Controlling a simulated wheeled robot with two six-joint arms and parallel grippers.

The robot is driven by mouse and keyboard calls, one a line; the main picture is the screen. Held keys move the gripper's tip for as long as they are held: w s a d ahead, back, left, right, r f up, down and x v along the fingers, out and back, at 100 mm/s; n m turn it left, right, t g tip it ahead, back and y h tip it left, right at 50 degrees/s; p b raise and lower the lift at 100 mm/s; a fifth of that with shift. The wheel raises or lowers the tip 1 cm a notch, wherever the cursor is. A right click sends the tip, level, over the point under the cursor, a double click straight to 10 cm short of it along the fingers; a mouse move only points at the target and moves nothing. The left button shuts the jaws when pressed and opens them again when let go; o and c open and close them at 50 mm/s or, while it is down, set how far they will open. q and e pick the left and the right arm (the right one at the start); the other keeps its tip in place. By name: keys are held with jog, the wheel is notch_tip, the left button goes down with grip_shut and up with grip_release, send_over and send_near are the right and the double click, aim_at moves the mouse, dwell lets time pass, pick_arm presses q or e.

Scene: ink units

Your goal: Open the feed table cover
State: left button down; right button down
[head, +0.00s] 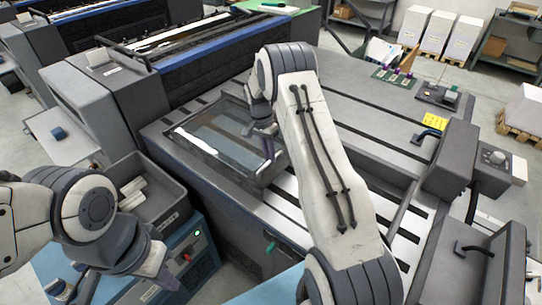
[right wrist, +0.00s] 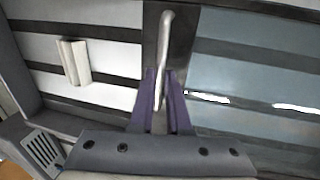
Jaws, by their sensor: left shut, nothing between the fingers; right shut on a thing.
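The feed table cover (head: 222,138) is a clear panel in a dark frame over the striped feed table, left of my right arm in the head view. It looks about flat; a small tilt cannot be told. Its bluish pane (right wrist: 250,62) fills the right of the right wrist view. A pale metal handle (right wrist: 165,40) stands on the dark frame. My right gripper (right wrist: 162,95), with purple fingers, is shut on this handle. My left gripper (head: 166,276) is shut and empty, low at the left, in front of the machine and away from the cover.
A grey bin (head: 160,196) with pale pieces stands beside the press, near my left arm. A control box (head: 490,162) is at the right of the table. White paper stacks (head: 425,32) stand at the back. The slatted table is mostly clear.

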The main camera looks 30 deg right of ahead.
jog(key=shift+w+r, duration=0.1)
jog(key=shift+w, duration=0.1)
jog(key=c, duration=0.9)
grip_release()
jog(key=r, duration=0.3)
jog(key=w+r+b, duration=0.1)
jog(key=r, duration=0.2)
jog(key=a+r+b, duration=0.1)
jog(key=r, duration=0.3)
jog(key=shift+w+r, duration=0.1)
jog(key=shift+w, duration=0.3)
